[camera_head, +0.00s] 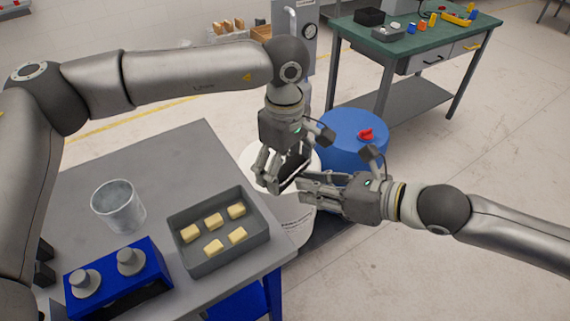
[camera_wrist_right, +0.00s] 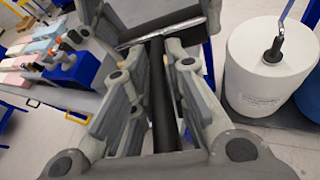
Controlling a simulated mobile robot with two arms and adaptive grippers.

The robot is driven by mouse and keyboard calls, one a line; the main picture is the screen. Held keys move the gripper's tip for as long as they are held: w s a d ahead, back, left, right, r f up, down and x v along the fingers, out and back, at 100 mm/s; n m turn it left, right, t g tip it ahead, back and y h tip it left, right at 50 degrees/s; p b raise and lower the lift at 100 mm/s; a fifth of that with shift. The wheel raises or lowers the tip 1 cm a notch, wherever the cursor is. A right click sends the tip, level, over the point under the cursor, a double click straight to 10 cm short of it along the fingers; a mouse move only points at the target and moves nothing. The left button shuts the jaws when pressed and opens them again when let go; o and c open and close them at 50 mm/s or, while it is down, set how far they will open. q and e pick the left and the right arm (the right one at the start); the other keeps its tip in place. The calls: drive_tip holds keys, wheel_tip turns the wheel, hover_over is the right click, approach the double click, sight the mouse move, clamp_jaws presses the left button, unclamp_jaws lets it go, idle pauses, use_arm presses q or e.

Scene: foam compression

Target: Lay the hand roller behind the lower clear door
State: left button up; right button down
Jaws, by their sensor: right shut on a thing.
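The hand roller shows in the right wrist view as a black cylinder (camera_wrist_right: 160,27) across the top with a dark handle (camera_wrist_right: 163,100) running down between the fingers. My right gripper (camera_head: 302,184) is shut on this handle. In the head view a dark piece of the roller (camera_head: 293,163) shows between the two grippers. My left gripper (camera_head: 272,183) points down close beside it, above the white drum; whether its fingers touch the roller or are closed is unclear. No clear door shows in either view.
A grey table (camera_head: 165,160) holds a clear beaker (camera_head: 118,210), a grey tray (camera_head: 262,243) with several yellow blocks and a blue stand (camera_head: 120,285). A white drum (camera_head: 297,222) and a blue drum (camera_head: 350,140) stand beside it. A green-topped bench (camera_head: 430,42) is behind. Floor at right is clear.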

use_arm(q)
drive_tip(key=shift+c, duration=1.1)
use_arm(e)
drive_tip(key=shift+s+a+r, duration=0.1)
drive_tip(key=shift+a+r, duration=0.05)
use_arm(q)
drive_tip(key=shift+c, duration=1.4)
use_arm(e)
drive_tip(key=c, duration=1.6)
unclamp_jaws()
drive_tip(key=shift+o, duration=1.4)
